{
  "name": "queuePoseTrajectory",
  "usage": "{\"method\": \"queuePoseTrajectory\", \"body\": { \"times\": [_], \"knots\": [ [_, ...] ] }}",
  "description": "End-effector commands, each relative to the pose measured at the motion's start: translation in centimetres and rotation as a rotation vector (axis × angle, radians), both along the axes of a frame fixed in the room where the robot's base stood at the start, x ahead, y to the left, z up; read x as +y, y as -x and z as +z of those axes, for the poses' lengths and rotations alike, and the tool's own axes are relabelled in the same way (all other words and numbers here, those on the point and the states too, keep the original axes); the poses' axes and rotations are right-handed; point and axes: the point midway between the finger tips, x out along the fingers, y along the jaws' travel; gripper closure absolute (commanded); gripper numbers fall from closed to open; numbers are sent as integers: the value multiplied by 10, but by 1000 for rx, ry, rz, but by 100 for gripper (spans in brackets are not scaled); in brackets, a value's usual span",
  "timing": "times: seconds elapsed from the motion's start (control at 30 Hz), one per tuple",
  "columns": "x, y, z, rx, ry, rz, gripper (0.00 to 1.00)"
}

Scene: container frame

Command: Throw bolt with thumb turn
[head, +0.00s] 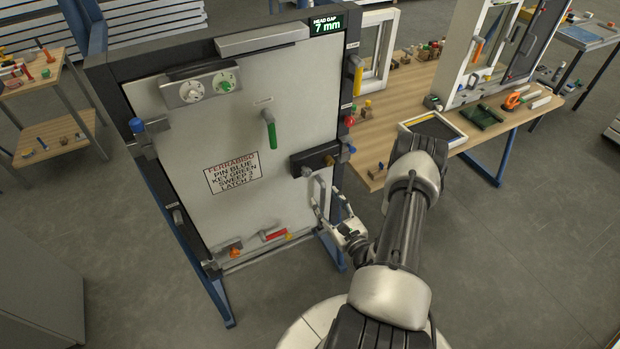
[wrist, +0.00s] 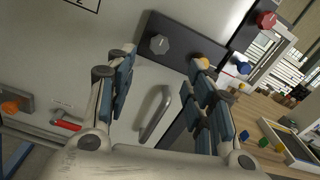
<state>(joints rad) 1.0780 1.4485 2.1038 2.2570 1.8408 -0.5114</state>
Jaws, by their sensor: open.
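A dark lock box (head: 312,159) sits on the right edge of the pale door panel (head: 225,130). It carries a grey faceted knob (wrist: 159,44) on its left and a brass-coloured knob (head: 329,160) on its right. Which of these is the thumb turn is not labelled. A grey pull handle (wrist: 155,113) is fixed below the box. My gripper (head: 332,206) is open and empty, below the lock box and in front of the handle area. In the wrist view its fingers (wrist: 160,78) stand either side of the handle; contact cannot be told.
A green lever (head: 269,130), a dial plate (head: 200,85), a red-handled latch (head: 273,234) and an orange knob (head: 235,250) are on the panel. A blue knob (head: 351,148) and red knob (head: 349,121) sit on the frame edge. A workbench (head: 400,90) stands behind right.

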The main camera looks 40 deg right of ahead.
Motion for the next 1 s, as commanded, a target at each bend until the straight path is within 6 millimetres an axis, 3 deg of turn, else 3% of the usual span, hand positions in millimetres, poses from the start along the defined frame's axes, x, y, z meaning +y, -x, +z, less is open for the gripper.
{"method": "queuePoseTrajectory", "body": {
  "times": [0.2,0.5,0.7,1.0],
  "knots": [
    [-10,-49,0,-2,4,7,52],
    [-23,-97,0,0,1,3,52],
    [-25,-107,0,0,-1,1,52],
    [-26,-108,0,1,-1,1,54]
  ]
}}
